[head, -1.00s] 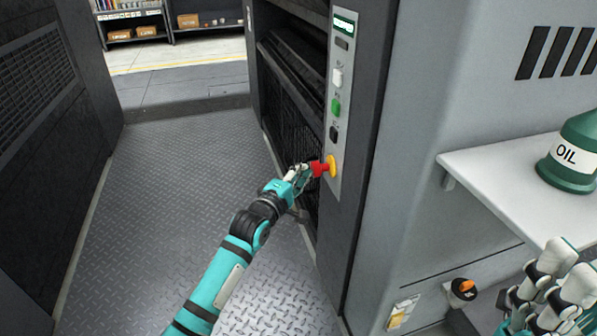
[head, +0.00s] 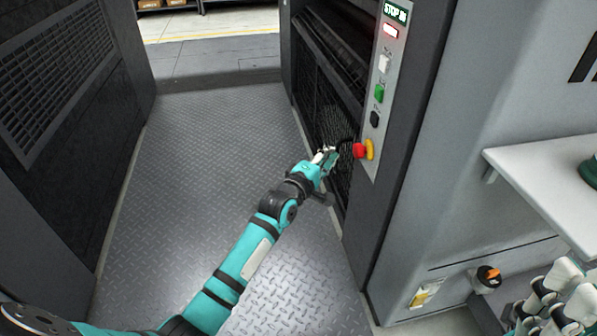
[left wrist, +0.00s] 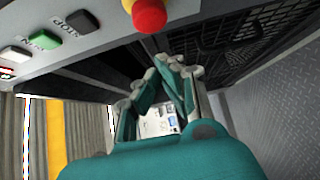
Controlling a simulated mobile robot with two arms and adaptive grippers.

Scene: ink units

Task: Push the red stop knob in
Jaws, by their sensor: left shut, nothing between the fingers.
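The red stop knob (head: 359,151) sits against its yellow collar (head: 369,149) at the bottom of the control strip on the grey machine. The display (head: 396,12) at the top of the strip reads "STOP IN", and the small lamp (head: 390,31) below it glows red. My left gripper (head: 332,152) is shut and empty, just left of the knob with a small gap. The left wrist view shows the knob (left wrist: 150,14) at the top edge, apart from the closed fingers (left wrist: 168,72). My right gripper (head: 553,300) is partly cut off at the lower right; its jaw state is unclear.
A white button (head: 384,64), a green button (head: 379,93) and a black button (head: 375,118) sit above the knob. A white shelf (head: 540,185) juts out at right. An orange-black rotary switch (head: 488,276) is below it. The tread-plate floor (head: 210,150) is clear.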

